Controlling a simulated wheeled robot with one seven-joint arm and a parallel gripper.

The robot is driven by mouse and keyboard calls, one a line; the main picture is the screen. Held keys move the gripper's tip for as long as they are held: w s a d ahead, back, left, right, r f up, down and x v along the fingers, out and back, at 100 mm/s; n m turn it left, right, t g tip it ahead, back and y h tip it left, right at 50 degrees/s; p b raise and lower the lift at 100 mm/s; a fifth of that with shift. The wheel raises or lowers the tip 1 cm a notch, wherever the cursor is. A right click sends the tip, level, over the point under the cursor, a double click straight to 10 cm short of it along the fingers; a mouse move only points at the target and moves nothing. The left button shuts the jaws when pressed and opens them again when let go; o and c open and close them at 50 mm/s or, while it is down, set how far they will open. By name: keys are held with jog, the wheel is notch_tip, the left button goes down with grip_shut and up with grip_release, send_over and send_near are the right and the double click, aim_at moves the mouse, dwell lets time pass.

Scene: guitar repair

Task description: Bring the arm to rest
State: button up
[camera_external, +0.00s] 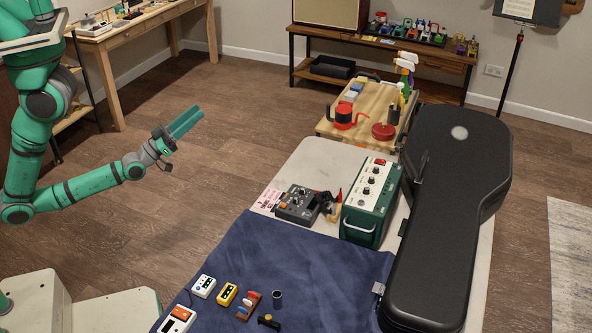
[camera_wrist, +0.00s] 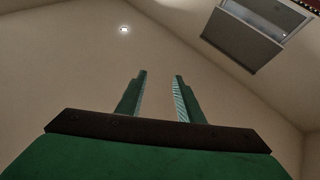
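My gripper (camera_external: 186,124) is held up in the air at the left of the external view, over the bare floor and left of the work table. Its fingers tilt up toward the upper right. In the wrist view my gripper (camera_wrist: 160,80) shows two fingers with a clear gap between them and nothing in the gap. My arm bends down from the upper left and then out to the right, touching nothing.
The table with a blue cloth (camera_external: 325,270) holds several small pedals, a green amplifier box (camera_external: 370,203) and a black guitar case (camera_external: 455,190). A wooden cart top (camera_external: 345,132) stands behind it. A wooden bench (camera_external: 150,22) is at the back left. Floor around my gripper is clear.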

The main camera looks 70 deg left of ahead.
jog(key=s+d+f+m+g+h, duration=0.1)
jog(key=s+d+f+g, duration=0.3)
jog(key=s, duration=0.5)
jog(key=s+d+f+m+g+h, duration=0.1)
jog(key=s+d+f+g, duration=0.3)
jog(key=s+d+f, duration=0.5)
jog(key=shift+s+d+m+h, duration=0.3)
jog(key=shift+s+d+h, duration=0.35)
jog(key=shift+d, duration=0.25)
jog(key=shift+f, duration=0.1)
